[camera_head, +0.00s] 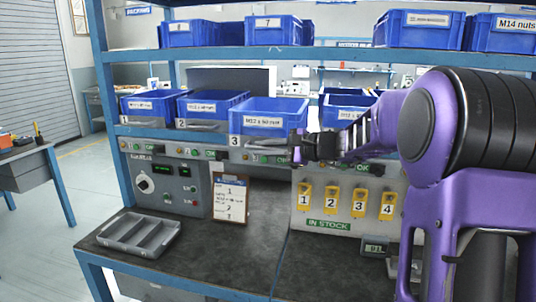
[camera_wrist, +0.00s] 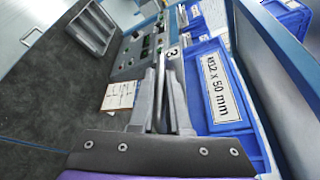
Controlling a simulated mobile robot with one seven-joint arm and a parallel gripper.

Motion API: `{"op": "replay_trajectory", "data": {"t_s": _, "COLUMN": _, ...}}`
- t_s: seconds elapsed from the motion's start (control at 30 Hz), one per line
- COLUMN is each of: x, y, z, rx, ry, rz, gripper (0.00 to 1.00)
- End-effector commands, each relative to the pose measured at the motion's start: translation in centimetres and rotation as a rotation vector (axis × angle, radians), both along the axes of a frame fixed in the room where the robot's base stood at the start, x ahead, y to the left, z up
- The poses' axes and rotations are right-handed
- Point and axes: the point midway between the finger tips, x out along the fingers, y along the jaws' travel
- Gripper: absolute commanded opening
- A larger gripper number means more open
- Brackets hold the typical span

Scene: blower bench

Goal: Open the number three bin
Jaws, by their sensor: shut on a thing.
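The number three bin (camera_head: 270,119) is a blue open-top bin labelled M12 x 50 mm on the middle shelf. It also shows in the wrist view (camera_wrist: 205,60), at the right of the fingers. Its white number 3 tag (camera_head: 235,141) sits at the left end of a grey front handle (camera_head: 262,143). My gripper (camera_head: 299,147) is at the right end of that handle, just below the bin's front. In the wrist view my gripper (camera_wrist: 160,66) is shut on the grey handle; the exact contact is partly hidden by the fingers.
Bins one (camera_head: 145,105) and two (camera_head: 211,104) stand to the left, another blue bin (camera_head: 345,108) to the right. More bins fill the upper shelf. Below are a control panel (camera_head: 170,186), a clipboard (camera_head: 230,198) and a grey tray (camera_head: 133,250); the bench middle is clear.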

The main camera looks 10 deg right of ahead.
Motion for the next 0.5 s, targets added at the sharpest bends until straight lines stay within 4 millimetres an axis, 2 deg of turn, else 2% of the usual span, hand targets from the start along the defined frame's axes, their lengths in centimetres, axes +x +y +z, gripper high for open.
{"op": "replay_trajectory", "data": {"t_s": 0.2, "x": -1.4, "y": 0.5, "z": -0.1, "rx": 0.000, "ry": 0.001, "rz": 0.000, "gripper": 0.00}}
{"op": "replay_trajectory", "data": {"t_s": 0.5, "x": -1.6, "y": 0.6, "z": 0.0, "rx": 0.001, "ry": 0.002, "rz": 0.000, "gripper": 0.00}}
